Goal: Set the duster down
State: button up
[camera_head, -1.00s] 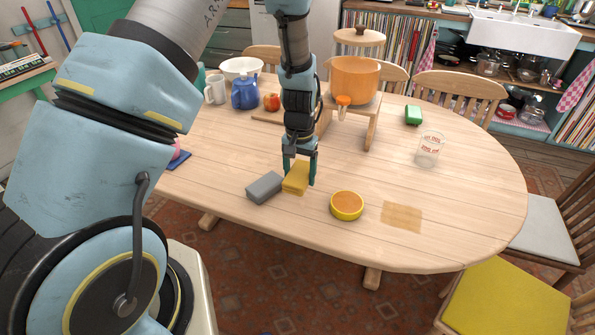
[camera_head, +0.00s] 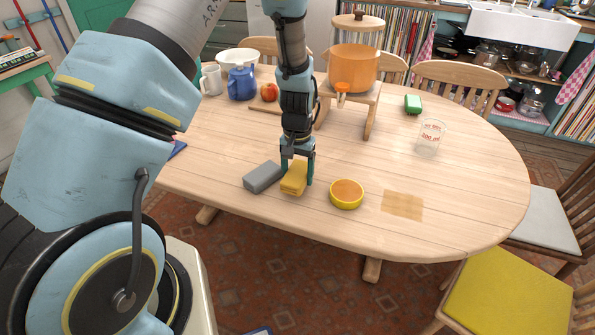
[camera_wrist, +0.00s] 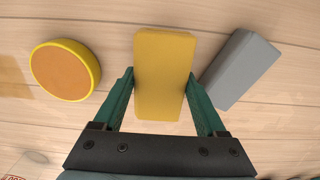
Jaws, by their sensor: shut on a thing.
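The duster looks like a yellow block (camera_head: 294,178), and it sits between the fingers of my gripper (camera_head: 298,172), near the front edge of the wooden table. In the wrist view the yellow duster (camera_wrist: 164,75) is between the two green fingers (camera_wrist: 163,95), which press on its sides. The duster is at or just above the tabletop; I cannot tell if it touches. A grey block (camera_head: 262,177) lies close on its left in the head view. The same grey block shows in the wrist view (camera_wrist: 240,68), on the right.
A round yellow-rimmed dish (camera_head: 347,194) stands right of the duster. A tan square patch (camera_head: 402,206) lies further right, with bare table (camera_head: 450,195) beyond.

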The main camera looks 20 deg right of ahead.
jog(key=shift+f, duration=0.4)
jog(key=shift+f, duration=0.1)
jog(key=shift+f+b, duration=0.6)
jog(key=shift+f, duration=0.05)
jog(key=shift+f, duration=0.3)
jog(key=o, duration=1.2)
jog(key=shift+o, duration=0.2)
notch_tip(320, 180, up, 11)
jog(key=b, duration=0.3)
jog(key=shift+c, duration=0.2)
